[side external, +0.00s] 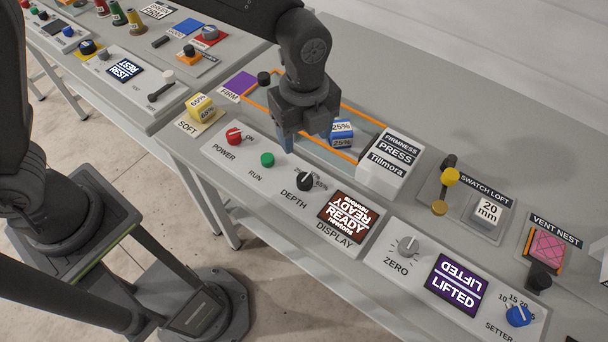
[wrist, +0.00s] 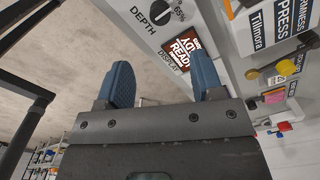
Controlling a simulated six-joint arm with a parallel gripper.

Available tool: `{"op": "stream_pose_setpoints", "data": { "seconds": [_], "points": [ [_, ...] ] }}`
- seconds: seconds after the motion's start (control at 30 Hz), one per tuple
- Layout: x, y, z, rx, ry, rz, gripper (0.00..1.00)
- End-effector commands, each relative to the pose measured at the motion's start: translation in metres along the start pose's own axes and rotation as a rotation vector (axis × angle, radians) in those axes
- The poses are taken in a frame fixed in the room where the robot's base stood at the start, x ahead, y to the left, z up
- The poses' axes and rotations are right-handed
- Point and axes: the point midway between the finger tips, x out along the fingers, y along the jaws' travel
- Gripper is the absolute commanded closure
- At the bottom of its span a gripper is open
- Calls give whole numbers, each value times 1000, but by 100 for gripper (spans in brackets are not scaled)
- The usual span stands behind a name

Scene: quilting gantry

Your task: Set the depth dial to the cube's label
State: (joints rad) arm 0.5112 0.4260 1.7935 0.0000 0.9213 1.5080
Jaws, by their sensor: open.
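The black depth dial (side external: 305,181) is on the grey panel above the word DEPTH. Small percent marks ring it; 65% is readable at its right, and I cannot tell its setting. It also shows at the top of the wrist view (wrist: 161,17). A blue and white cube (side external: 342,133) labelled 25% sits in the orange-edged press bay. A yellow cube (side external: 200,107) labelled 65% sits on the SOFT pad. My gripper (side external: 288,142) is open behind the dial, apart from it and left of the blue cube. Its blue fingers (wrist: 165,78) are apart and empty in the wrist view.
The red POWER knob (side external: 234,136) and green RUN button (side external: 267,159) are left of the dial. The lit READY display (side external: 348,217) is at its right. The white Tillmora press block (side external: 388,165) stands behind the display. A purple FIRM pad (side external: 240,83) is empty.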

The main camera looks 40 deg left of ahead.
Motion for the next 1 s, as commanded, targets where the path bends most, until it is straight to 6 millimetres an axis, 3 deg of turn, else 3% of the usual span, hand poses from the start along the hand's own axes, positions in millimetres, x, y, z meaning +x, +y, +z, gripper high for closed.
{"op": "stream_pose_setpoints", "data": {
  "seconds": [0.17,0.7,1.0],
  "points": [
    [19,0,0,4,0,5,39],
    [120,1,0,0,-1,4,39],
    [137,0,0,0,-1,1,39]
  ]
}}
